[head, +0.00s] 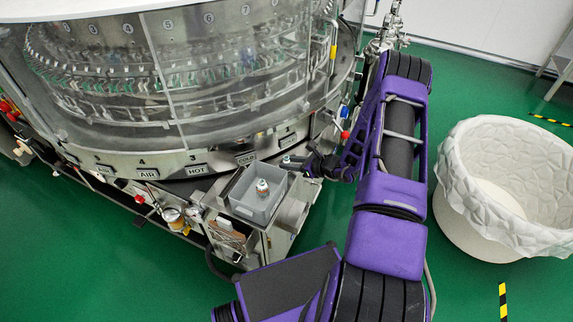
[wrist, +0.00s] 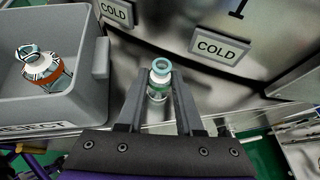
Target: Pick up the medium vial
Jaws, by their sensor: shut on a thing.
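My gripper (wrist: 160,82) is shut on a small clear vial (wrist: 158,92) with a pale blue-green rim, held upright between the two fingers. In the head view my gripper (head: 302,163) is just right of the grey bin, beside the washer. The held vial is tiny there and hard to make out. A second vial (wrist: 43,66) with a white and dark top and an orange-brown band is inside the grey bin. It also shows in the head view (head: 262,187). I cannot judge the vials' sizes against each other.
The grey bin (wrist: 99,62) is close on the left of my gripper, its front label partly cut off. The washer's metal wall with a COLD plate (wrist: 220,47) curves close behind. A large white lined bin (head: 463,213) stands on the green floor at right.

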